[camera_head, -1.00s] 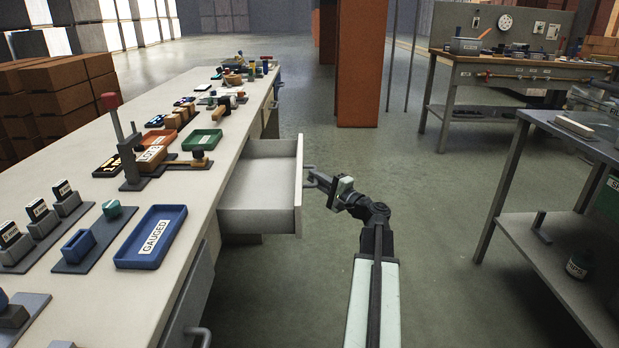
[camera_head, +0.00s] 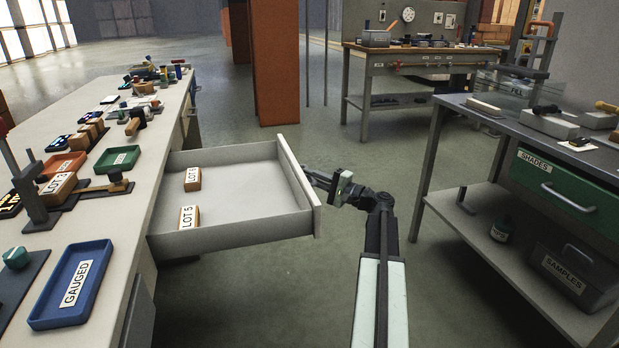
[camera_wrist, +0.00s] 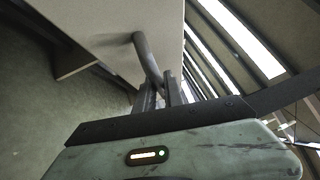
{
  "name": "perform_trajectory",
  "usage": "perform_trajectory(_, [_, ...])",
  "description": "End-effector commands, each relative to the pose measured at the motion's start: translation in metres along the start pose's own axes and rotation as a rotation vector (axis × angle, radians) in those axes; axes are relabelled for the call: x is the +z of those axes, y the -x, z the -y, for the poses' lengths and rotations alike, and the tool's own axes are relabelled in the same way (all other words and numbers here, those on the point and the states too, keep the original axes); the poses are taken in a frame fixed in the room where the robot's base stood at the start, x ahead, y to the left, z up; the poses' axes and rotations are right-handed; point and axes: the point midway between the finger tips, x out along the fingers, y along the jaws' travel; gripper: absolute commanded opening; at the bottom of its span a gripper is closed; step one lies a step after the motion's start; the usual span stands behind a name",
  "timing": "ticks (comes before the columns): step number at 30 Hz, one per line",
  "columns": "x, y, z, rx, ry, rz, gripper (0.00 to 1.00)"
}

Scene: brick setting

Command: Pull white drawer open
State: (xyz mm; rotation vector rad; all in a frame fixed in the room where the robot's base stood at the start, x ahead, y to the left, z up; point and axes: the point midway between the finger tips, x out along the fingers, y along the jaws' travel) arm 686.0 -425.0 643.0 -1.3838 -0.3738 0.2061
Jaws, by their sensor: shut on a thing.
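The white drawer (camera_head: 240,232) stands pulled well out from the long bench on the left. Two small tan blocks lie inside it: one marked LOT 5 (camera_head: 189,217) near the front, and another LOT block (camera_head: 193,179) farther back. My gripper (camera_head: 314,178) is at the outer face of the drawer, shut on its handle. The wrist view shows the grey handle (camera_wrist: 147,58) running between the fingers (camera_wrist: 162,95), with the pale drawer front (camera_wrist: 115,22) beyond. In the head view the handle is mostly hidden by the gripper and drawer front.
The long bench (camera_head: 112,205) carries a blue GAUGED tray (camera_head: 70,285) and other trays and tools. A grey bench with a green SHADES drawer (camera_head: 568,190) stands at right. Open floor (camera_head: 290,300) lies between, around my arm.

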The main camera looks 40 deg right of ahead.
Motion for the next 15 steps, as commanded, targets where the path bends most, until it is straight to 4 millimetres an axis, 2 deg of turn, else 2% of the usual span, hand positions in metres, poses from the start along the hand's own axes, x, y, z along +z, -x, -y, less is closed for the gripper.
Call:
perform_trajectory(11, [0.010,-0.014,-0.003,0.001,-0.003,0.023,0.00])
perform_trajectory(12, [0.010,-0.015,-0.003,0.002,-0.004,0.024,0.18])
perform_trajectory(14, [0.011,-0.016,-0.003,0.002,-0.004,0.025,0.34])
perform_trajectory(15, [0.011,-0.016,-0.003,0.002,-0.004,0.026,0.34])
